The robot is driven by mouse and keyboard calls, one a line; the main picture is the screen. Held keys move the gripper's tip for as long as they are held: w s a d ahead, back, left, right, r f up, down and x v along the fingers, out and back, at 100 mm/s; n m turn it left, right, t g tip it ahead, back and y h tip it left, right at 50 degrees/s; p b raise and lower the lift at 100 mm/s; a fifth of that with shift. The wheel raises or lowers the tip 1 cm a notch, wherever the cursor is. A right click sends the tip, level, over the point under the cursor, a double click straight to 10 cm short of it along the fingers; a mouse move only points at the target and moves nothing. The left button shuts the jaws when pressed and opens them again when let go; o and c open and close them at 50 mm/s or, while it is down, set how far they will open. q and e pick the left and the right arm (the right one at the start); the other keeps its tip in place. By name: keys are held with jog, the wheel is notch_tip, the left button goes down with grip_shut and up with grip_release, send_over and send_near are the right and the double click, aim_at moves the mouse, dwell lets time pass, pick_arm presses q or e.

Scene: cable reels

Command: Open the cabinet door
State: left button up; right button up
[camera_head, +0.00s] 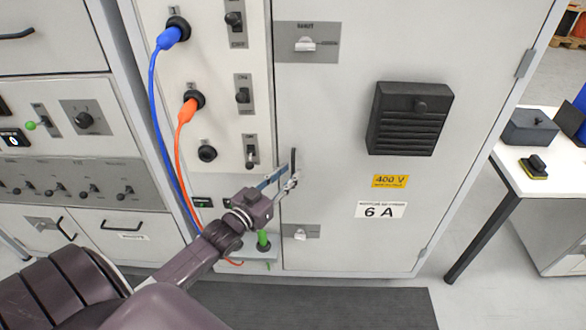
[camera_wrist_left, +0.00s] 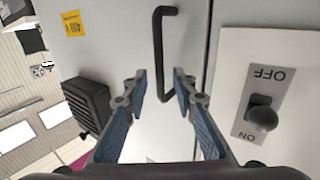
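The light grey cabinet door (camera_head: 330,130) is shut, with hinges on its right side. Its black bar handle (camera_head: 293,156) is near the left edge, and it also shows in the wrist view (camera_wrist_left: 160,45). My left gripper (camera_head: 284,180) is in front of the handle. In the wrist view, its two blue-padded fingers (camera_wrist_left: 160,80) are open, with the handle's lower part between them and a gap visible on both sides. The handle's lower portion is partly hidden by the gripper in the head view. My right gripper is not in view.
Left of the door is a panel with switches, a blue cable (camera_head: 153,100) and an orange cable (camera_head: 180,150). A black vent box (camera_head: 410,118) sits on the door. A white table (camera_head: 520,180) stands to the right. A dark mat (camera_head: 330,305) lies on the floor.

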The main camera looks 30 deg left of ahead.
pick_arm(q)
jog(key=shift+w+d, duration=0.1)
jog(key=shift+w, duration=1.25)
grip_shut()
